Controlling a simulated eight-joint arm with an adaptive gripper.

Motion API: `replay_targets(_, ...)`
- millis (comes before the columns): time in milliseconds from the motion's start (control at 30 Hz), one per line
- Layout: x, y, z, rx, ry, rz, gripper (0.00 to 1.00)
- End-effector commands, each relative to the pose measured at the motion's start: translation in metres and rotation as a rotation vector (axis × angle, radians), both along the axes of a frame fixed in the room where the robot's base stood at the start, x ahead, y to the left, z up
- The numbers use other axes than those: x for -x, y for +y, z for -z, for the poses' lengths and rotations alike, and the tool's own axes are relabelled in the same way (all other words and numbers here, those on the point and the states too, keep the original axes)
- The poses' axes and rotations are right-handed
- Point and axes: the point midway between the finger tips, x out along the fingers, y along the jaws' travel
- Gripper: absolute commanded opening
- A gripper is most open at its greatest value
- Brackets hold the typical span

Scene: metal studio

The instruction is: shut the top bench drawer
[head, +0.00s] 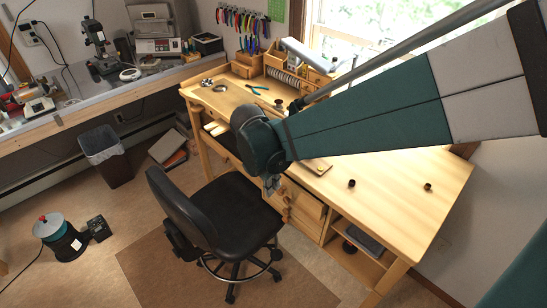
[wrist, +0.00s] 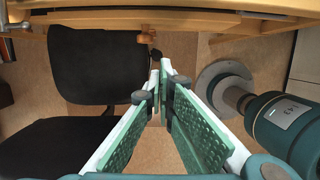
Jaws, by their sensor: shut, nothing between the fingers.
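The pale wooden bench (head: 400,200) has a stack of drawers under its top, in the middle of the head view. The top drawer (head: 306,203) appears to stand out from the bench, though my arm hides part of it. My gripper (head: 271,186) is at the drawer's left, low beside the bench edge and partly hidden by my wrist. In the wrist view my gripper (wrist: 163,76) is shut and empty, its fingertips together just below a small wooden knob (wrist: 147,38). A wooden front edge runs across the top there. Contact cannot be told.
A black office chair (head: 185,215) stands close to the left of the drawers; it also fills the left of the wrist view (wrist: 90,70). An open shelf (head: 355,255) is right of the drawers. Pliers (head: 257,88) and small dark knobs lie on the bench top.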

Motion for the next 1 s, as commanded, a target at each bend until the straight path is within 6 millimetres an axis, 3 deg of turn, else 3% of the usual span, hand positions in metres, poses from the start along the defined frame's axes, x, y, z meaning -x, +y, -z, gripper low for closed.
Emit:
replay_targets(467,0.003,0.001,0.004,0.021,-0.010,0.000,0.00)
replay_targets(1000,0.040,0.011,0.036,0.272,-0.216,-0.007,0.00)
